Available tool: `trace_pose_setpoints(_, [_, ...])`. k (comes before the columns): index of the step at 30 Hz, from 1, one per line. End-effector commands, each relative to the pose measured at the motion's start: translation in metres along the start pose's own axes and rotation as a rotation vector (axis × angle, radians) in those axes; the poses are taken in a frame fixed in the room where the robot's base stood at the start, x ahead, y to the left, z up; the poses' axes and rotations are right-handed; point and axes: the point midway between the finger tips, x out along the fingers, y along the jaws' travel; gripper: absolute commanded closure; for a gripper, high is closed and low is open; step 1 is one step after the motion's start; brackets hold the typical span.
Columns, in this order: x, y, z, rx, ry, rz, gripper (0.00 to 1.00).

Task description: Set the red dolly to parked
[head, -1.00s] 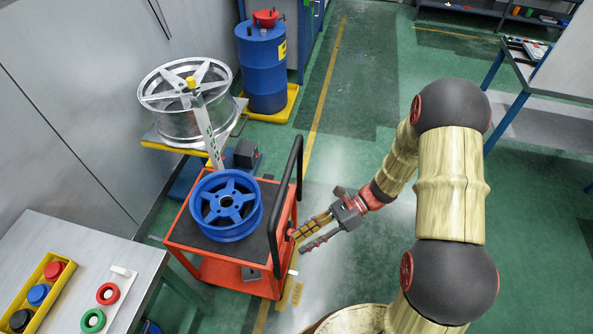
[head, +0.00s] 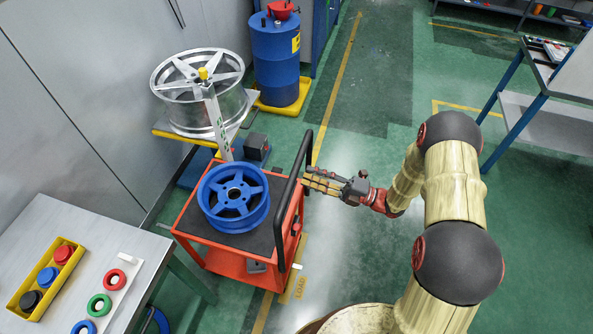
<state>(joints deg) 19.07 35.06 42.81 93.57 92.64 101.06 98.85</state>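The red dolly (head: 215,258) stands left of centre in the head view, with a dark top and a black push handle (head: 282,225) along its right side. A blue wheel rim (head: 233,197) lies on its top. A small red part (head: 296,228) shows beside the handle, and a dark piece (head: 256,267) sits low on the front side. My gripper (head: 306,185) is just right of the handle's upper part, fingers pointing left at it. Whether the fingers touch the handle, and how far apart they are, I cannot tell.
A silver wheel (head: 198,118) on a stand is behind the dolly, and a blue drum (head: 277,75) is beyond it. A grey bench (head: 75,240) with colored rings is at left. A yellow LOAD marking (head: 298,285) is at the dolly's right. The floor behind my arm is clear.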

Motion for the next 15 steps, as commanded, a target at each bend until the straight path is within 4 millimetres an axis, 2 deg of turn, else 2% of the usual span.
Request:
trace_pose_setpoints(6, [0.035,-0.001,-0.001,-0.002,0.004,-0.001,0.65])
trace_pose_setpoints(10, [0.049,-0.001,-0.001,-0.002,0.003,-0.001,0.65])
trace_pose_setpoints(15, [0.056,-0.001,-0.001,-0.001,0.001,-0.001,0.65])
